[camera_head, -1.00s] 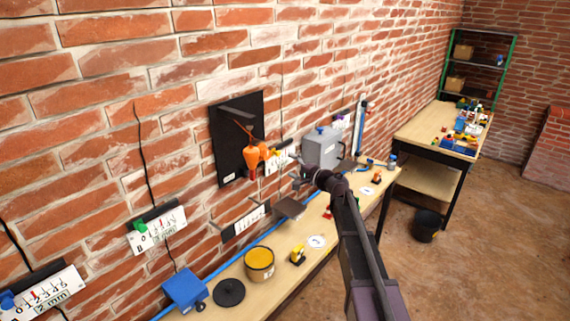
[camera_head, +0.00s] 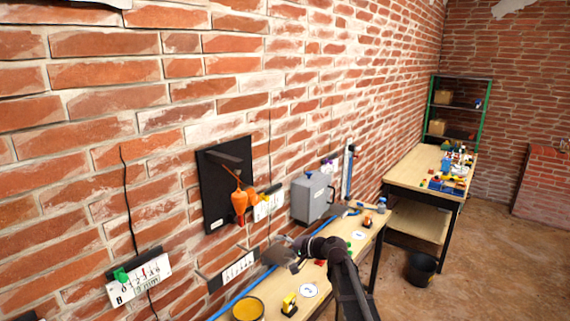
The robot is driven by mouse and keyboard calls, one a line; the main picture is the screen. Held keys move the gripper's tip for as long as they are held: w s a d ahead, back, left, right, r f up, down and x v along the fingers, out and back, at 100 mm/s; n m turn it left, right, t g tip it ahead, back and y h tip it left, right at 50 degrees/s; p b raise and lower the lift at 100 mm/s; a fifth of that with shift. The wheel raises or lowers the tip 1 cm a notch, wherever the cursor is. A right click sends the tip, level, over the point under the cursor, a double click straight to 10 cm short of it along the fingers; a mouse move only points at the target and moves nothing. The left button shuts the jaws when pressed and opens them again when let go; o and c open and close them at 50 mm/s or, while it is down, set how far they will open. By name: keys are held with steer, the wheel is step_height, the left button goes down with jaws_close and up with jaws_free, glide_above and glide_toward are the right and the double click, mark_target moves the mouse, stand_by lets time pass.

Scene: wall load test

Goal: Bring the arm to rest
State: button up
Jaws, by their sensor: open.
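My gripper (camera_head: 283,250) is at the end of my dark arm, over the wooden bench along the brick wall. It is small and partly blurred in this view, and I see nothing held in it. My arm reaches up from the bottom edge, right of the middle. The gripper is below and right of a black wall panel (camera_head: 213,197) with an orange object (camera_head: 239,203) hanging from its bracket. A grey box (camera_head: 311,198) is on the wall side, beyond the gripper.
The bench (camera_head: 331,275) carries a yellow-topped tub (camera_head: 248,309), a small yellow item (camera_head: 289,302) and a white disc (camera_head: 308,290). A second table (camera_head: 408,172) with colourful parts, a green-framed shelf (camera_head: 487,112) and a black bucket (camera_head: 420,269) are further right.

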steer(key=s+d+f+n+g+h+b, duration=0.1)
steer(key=s+d+f+g+h+b, duration=0.1)
steer(key=s+d+f+h, duration=0.2)
steer(key=s+d+f+n+g+h+b, duration=0.1)
steer(key=s+d+f+g+h+b, duration=0.2)
steer(key=s+d+f, duration=0.5)
steer(key=s+d+f+n+g+h+b, duration=0.1)
steer(key=s+d+f+h, duration=0.4)
steer(key=s, duration=0.9)
step_height(320, 180, down, 4)
steer(key=shift+s+d+r+n+g+b, duration=0.15)
steer(key=shift+d+n+g+b, duration=0.25)
steer(key=shift+g+b, duration=0.35)
